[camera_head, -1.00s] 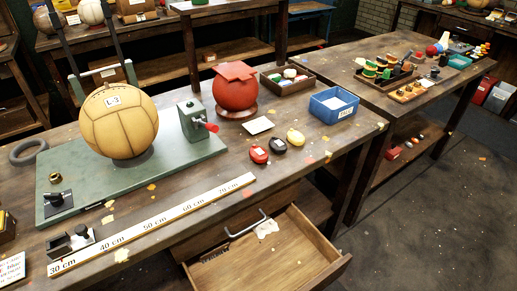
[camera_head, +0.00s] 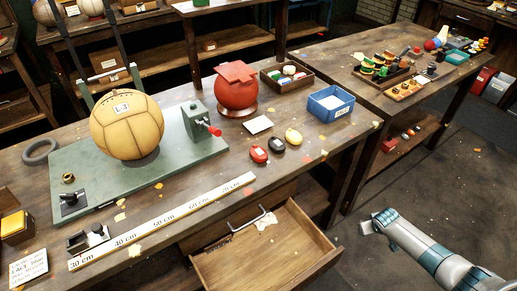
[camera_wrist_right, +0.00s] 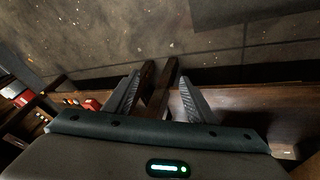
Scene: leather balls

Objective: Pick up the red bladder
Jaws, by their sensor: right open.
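My right gripper (camera_head: 372,224) is at the lower right, over the floor side, well apart from the red bladder. In the right wrist view its two fingers (camera_wrist_right: 158,100) are spread with nothing held between them. The bladder is not visible in that view. My left gripper is not in view.
An open drawer (camera_head: 264,250) juts from the bench front. A tan ball (camera_head: 127,125) sits on a green stand; a large red ball (camera_head: 236,90) stands behind the bladders. A blue bin (camera_head: 331,104) and a white card (camera_head: 258,124) are nearby. The ruler (camera_head: 165,220) runs along the front.

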